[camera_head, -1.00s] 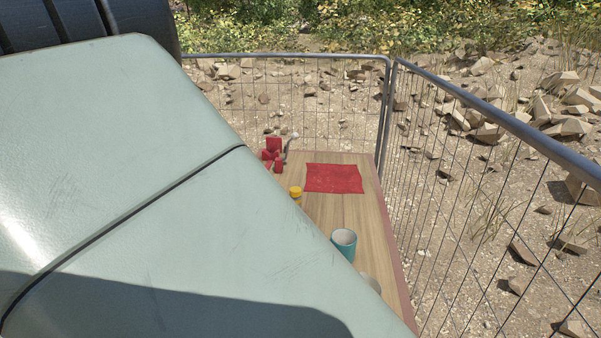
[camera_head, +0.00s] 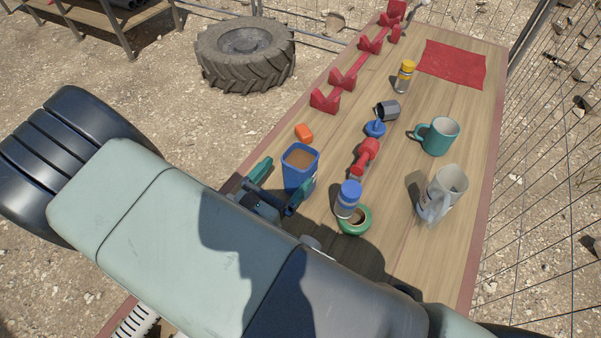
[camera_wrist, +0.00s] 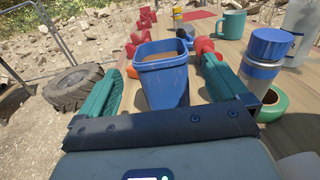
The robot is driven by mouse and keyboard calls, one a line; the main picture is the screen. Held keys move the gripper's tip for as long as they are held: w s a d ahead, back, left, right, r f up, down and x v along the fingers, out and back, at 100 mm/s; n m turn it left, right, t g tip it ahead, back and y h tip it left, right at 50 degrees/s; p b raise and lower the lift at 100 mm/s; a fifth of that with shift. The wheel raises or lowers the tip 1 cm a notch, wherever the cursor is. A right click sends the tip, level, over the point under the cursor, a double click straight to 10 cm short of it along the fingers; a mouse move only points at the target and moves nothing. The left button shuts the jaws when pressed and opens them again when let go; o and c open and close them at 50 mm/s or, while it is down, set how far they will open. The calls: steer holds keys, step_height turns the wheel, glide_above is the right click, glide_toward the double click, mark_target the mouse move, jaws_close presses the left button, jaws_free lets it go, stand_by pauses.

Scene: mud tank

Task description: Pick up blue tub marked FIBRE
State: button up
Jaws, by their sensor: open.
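A blue open tub (camera_head: 299,170) with brown contents stands upright near the left edge of the wooden table. A pale label shows on its right side, too small to read. My gripper (camera_head: 280,182) is low at the tub, open, with green fingers on either side of it. In the wrist view the tub (camera_wrist: 162,78) stands between the two fingers of my gripper (camera_wrist: 158,88), with a gap visible on the left. I cannot tell whether the right finger touches it.
A blue-capped jar (camera_head: 348,199) and a green tape roll (camera_head: 354,220) stand close on the right. An orange block (camera_head: 304,133) lies behind the tub.

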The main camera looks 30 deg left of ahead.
mark_target(308, 148)
steer(key=w, duration=0.6)
steer(key=shift+w+d, duration=0.2)
steer(key=shift+w, duration=0.15)
steer(key=shift+c, duration=0.5)
steer(key=shift+r, duration=0.1)
steer(key=c, duration=1.6)
